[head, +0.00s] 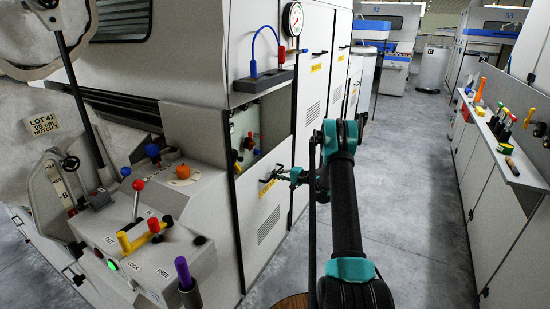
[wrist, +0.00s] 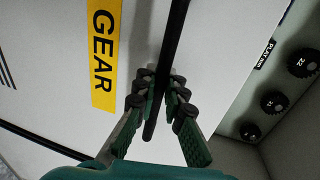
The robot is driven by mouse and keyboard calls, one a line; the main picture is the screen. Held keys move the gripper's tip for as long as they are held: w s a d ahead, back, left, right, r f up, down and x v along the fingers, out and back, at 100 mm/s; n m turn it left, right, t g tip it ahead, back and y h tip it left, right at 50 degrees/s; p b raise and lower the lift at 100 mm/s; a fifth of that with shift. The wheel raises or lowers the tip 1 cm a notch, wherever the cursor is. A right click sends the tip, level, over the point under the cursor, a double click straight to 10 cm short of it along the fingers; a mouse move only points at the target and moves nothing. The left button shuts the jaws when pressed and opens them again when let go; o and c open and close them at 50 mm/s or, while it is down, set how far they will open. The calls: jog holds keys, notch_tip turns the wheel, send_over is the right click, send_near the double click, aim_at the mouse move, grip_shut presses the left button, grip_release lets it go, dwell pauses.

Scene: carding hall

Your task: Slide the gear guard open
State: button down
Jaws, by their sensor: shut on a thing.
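The gear guard is a pale panel (wrist: 60,45) with a yellow GEAR label (wrist: 103,50). In the head view the guard (head: 262,215) is on the machine's side, below an uncovered recess (head: 247,128). A dark bar handle (wrist: 172,35) crosses the guard in the wrist view. My gripper (wrist: 160,88) is shut on this handle, one finger on each side. In the head view my gripper (head: 272,178) is small, at the guard's upper part beside the yellow label. Several dark toothed gears (wrist: 273,102) show in the recess past the guard's edge.
The control console (head: 160,235) with coloured levers stands at the left front. A pressure gauge (head: 293,18) and a blue cable (head: 262,35) are above the recess. A shelf with tools (head: 510,140) runs along the right. The grey aisle floor (head: 405,190) is clear.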

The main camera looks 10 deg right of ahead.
aim_at(269, 194)
notch_tip(269, 194, down, 13)
dwell(0.5)
jog(key=c, duration=1.6)
grip_release()
jog(key=shift+d+r, duration=0.1)
jog(key=v, duration=1.2)
